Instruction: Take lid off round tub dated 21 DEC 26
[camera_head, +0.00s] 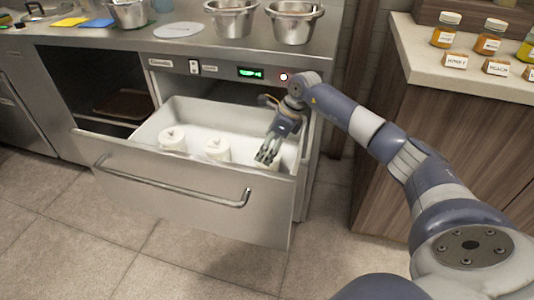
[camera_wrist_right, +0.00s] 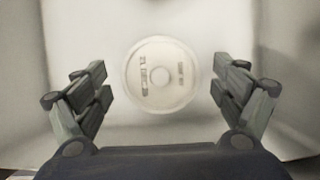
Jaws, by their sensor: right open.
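An open steel drawer (camera_head: 140,178) holds three white round lidded tubs. One tub (camera_head: 172,140) is at the left, one (camera_head: 217,150) in the middle, and the right one (camera_head: 265,165) is partly hidden under my right gripper (camera_head: 268,153). In the right wrist view, a round white lid (camera_wrist_right: 160,98) with a small central knob lies below and between the open fingers of my right gripper (camera_wrist_right: 160,82). Its dark print is blurred; the left mark resembles "21 DEC", but I cannot read it fully. The fingers are apart from the lid. My left gripper is out of view.
The drawer's walls stand close around the tubs, with its right wall near my right gripper. Steel pots (camera_head: 293,22) stand on the counter above. A side counter (camera_head: 425,62) at the right holds jars (camera_head: 447,30) and small label cards (camera_head: 455,61).

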